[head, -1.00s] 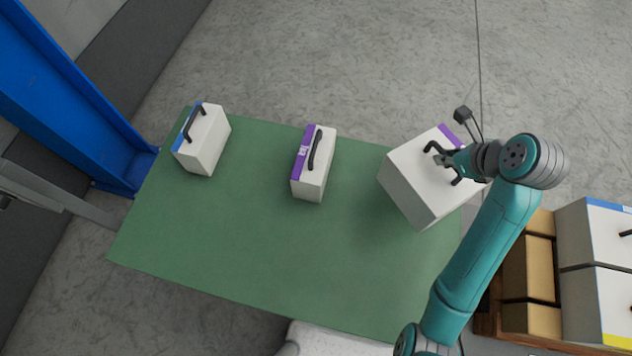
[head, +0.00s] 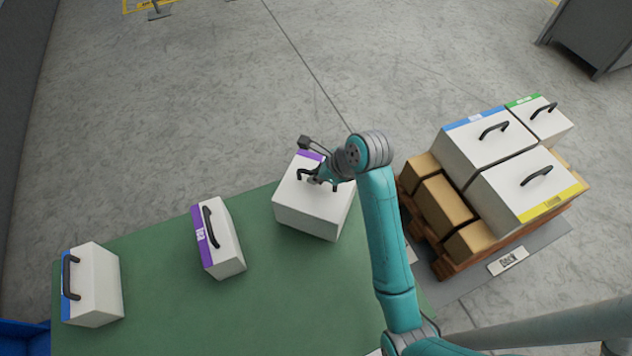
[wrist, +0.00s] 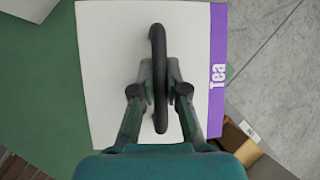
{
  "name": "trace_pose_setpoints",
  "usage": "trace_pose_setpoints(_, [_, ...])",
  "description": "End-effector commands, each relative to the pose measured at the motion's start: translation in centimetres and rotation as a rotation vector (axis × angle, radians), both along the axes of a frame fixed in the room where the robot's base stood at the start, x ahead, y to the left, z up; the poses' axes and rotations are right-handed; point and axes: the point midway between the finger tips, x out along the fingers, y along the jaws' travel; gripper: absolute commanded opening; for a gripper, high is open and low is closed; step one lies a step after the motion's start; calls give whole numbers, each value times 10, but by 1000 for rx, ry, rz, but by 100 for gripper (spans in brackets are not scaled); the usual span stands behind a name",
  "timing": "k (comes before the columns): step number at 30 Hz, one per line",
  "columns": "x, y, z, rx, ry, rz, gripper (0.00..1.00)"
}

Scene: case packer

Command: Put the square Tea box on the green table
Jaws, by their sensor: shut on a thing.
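The square Tea box (head: 308,212) is white with a purple strip and a black handle on top. My gripper (head: 316,179) is shut on the handle. In the wrist view the Tea box (wrist: 112,75) fills the middle, its purple strip reading "Tea" on the right, and my gripper (wrist: 160,90) has a finger on each side of the handle. The box is over the far right end of the green table (head: 170,300); I cannot tell whether its base touches the top.
On the table stand a narrow white box with a purple strip (head: 227,250) and a white box with a blue strip (head: 97,285), left of the Tea box. Right of the table, a wooden pallet (head: 455,268) carries cartons (head: 445,205) and white handled boxes (head: 520,185).

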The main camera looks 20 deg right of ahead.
Motion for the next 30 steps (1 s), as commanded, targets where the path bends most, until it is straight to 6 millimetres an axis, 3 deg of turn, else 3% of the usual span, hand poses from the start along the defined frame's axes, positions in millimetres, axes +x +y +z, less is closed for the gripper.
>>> trace_pose_setpoints(10, [0, 0, -32, 0, -1, 0, 0])
trace_pose_setpoints(17, [0, 0, -36, 0, -3, 0, 0])
trace_pose_setpoints(18, [0, 0, -38, -1, 1, 0, 18])
trace_pose_setpoints(21, [0, 0, -37, -1, 1, 0, 38])
trace_pose_setpoints(30, [-1, 0, -36, -1, -1, -1, 38])
